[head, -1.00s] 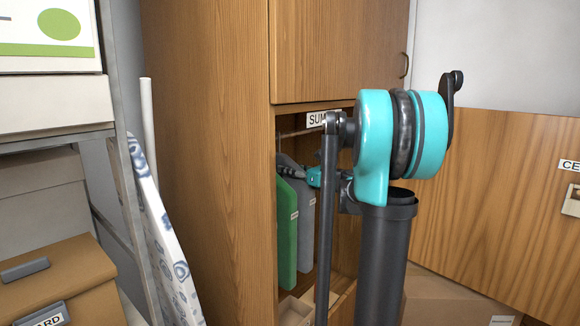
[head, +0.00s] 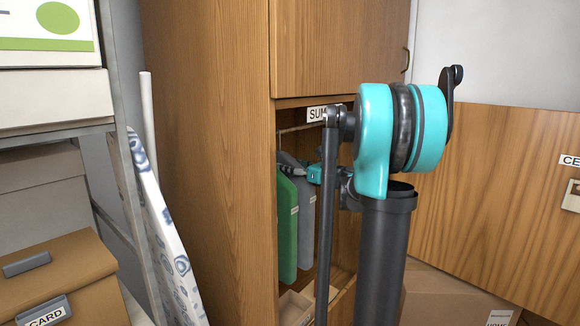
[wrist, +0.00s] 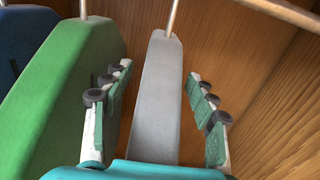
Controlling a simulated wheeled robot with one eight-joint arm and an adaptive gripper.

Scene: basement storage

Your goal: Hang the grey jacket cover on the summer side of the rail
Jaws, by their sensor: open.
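The grey jacket cover (head: 306,215) hangs inside the wooden wardrobe (head: 215,150), to the right of a green cover (head: 287,230). In the wrist view the grey cover (wrist: 158,125) stands between the two fingers of my open gripper (wrist: 160,78), with a gap visible on each side. A thin hook rises from its top out of the picture. In the head view my gripper (head: 290,162) is at the upper part of the covers, partly hidden by my arm. The rail (head: 300,128) runs under a label reading "SUM" (head: 316,114), its rest hidden.
A dark blue cover (wrist: 25,35) hangs left of the green cover (wrist: 65,85). The wardrobe's wooden wall (wrist: 275,110) is close on the right. A patterned ironing board (head: 170,240) leans outside the wardrobe, near shelves with boxes (head: 60,275).

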